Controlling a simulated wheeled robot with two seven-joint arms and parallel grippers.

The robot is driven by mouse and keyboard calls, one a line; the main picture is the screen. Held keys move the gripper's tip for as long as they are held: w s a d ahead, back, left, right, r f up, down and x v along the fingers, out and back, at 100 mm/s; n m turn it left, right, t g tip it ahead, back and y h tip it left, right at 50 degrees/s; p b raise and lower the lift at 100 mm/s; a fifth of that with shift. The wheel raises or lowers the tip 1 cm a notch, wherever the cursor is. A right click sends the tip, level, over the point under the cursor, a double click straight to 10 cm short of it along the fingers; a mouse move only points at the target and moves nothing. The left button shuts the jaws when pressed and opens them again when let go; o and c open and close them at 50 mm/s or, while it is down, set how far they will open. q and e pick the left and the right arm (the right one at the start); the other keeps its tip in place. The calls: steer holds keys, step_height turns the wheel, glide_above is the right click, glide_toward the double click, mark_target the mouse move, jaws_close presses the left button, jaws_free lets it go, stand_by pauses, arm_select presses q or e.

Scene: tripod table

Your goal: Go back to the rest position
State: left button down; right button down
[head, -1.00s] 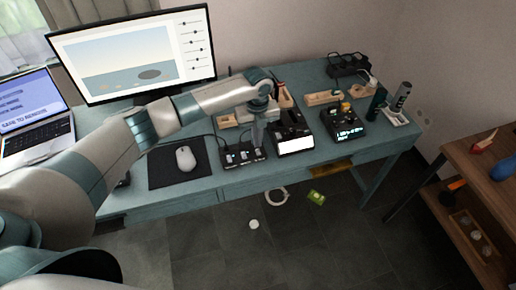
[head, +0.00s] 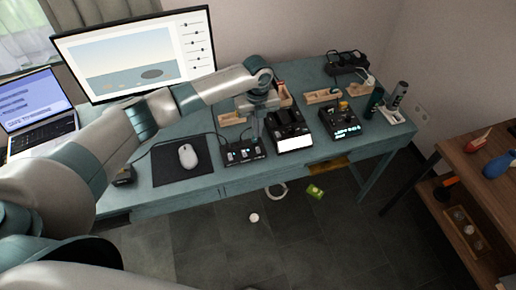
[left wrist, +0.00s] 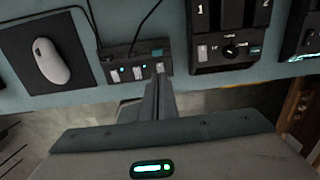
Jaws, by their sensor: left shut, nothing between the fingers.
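My left arm reaches in from the left over the teal desk (head: 215,186). My left gripper (head: 256,126) is shut and empty, with its fingers hanging down behind the small black switch box (head: 243,152) in the head view. In the left wrist view the shut fingers (left wrist: 160,72) point at the right part of the switch box (left wrist: 125,70) and overlap it. I cannot tell whether they touch it. My right gripper is in neither view.
Close to the gripper stand a black two-bay device (head: 291,138), a wooden tray (head: 232,119) and a mouse (head: 188,156) on a dark mat. The monitor (head: 140,55) and laptop (head: 38,108) are behind and left of the arm. A wooden shelf (head: 475,165) is at right.

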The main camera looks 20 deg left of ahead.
arm_select(q)
steer(key=shift+s, duration=0.1)
steer(key=s+d+f+n+h, duration=0.1)
steer(key=s+d+f+n, duration=0.25)
steer(key=s, duration=0.25)
steer(key=s+d+f+n+t+h, duration=0.1)
steer(key=s+d+f+n, duration=0.15)
steer(key=s+d, duration=0.35)
steer(key=s+d+f+n+h, duration=0.1)
steer(key=s+d+f+n, duration=0.15)
steer(key=s, duration=0.45)
steer(key=s+a+r+n+t+y, duration=0.1)
steer(key=s+a+r+n, duration=0.1)
steer(key=s+a+n, duration=0.8)
steer(key=s+a+r+n+t+y, duration=0.2)
steer(key=s+a+n, duration=0.4)
steer(key=s+n, duration=0.4)
step_height(320, 180, down, 30)
steer(key=s+m+g+b, duration=0.2)
steer(key=b, duration=0.1)
steer(key=s+a+f+b, duration=0.1)
steer(key=s+f+b, duration=0.1)
steer(key=s+f, duration=0.7)
steer(key=s+a+f+g+b, duration=0.1)
steer(key=s+f, duration=0.8)
steer(key=f, duration=0.5)
steer(key=shift+s+a+b, duration=0.25)
steer(key=shift+b, duration=0.1)
